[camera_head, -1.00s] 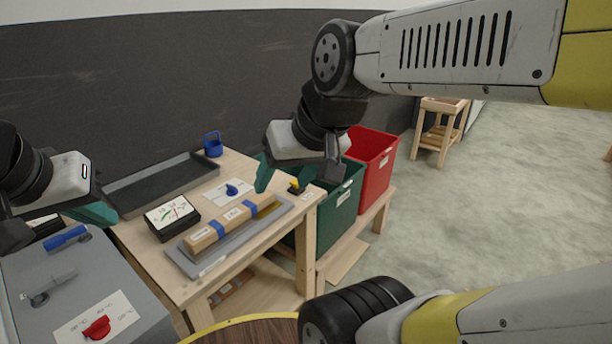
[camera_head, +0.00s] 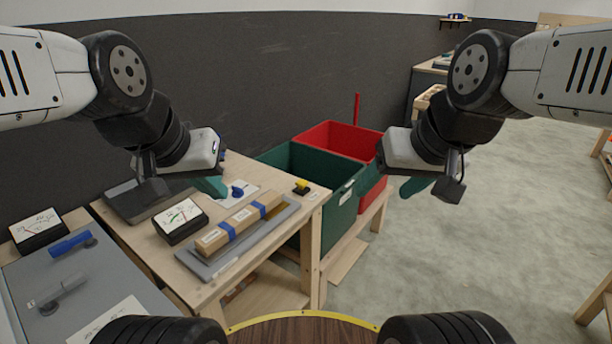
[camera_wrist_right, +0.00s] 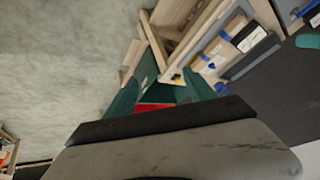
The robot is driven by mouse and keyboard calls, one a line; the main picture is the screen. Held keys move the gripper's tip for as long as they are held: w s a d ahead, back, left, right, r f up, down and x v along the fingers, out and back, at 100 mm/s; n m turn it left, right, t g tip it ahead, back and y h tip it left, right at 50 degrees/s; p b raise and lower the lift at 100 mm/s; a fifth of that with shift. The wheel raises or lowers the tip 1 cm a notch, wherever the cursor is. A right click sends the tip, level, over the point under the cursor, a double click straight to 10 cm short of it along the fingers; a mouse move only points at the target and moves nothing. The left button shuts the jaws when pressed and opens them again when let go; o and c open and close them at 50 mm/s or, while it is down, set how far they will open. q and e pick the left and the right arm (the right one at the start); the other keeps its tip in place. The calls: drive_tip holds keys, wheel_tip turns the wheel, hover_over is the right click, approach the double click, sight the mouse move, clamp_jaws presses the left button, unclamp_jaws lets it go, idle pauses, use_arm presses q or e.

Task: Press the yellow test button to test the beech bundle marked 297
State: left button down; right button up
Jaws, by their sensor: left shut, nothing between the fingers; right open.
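The yellow button (camera_head: 302,184) sits on a small dark base at the right back corner of the wooden bench. It also shows in the right wrist view (camera_wrist_right: 177,77). The beech bundle (camera_head: 239,224), with blue bands and a white label too small to read, lies on a grey tray (camera_head: 213,265) on the bench. A dial meter (camera_head: 181,221) stands left of it. My left gripper (camera_head: 212,187) is shut and empty, above the back of the bench. My right gripper (camera_head: 416,186) is open and empty, right of the bins and apart from the button.
A green bin (camera_head: 344,211) and a red bin (camera_head: 328,134) stand right of the bench. A blue knob on a white card (camera_head: 237,191) lies behind the bundle. A grey cabinet (camera_head: 85,281) with levers and another meter (camera_head: 37,228) is at left. Open floor lies at right.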

idle(0.4)
clamp_jaws()
idle(1.6)
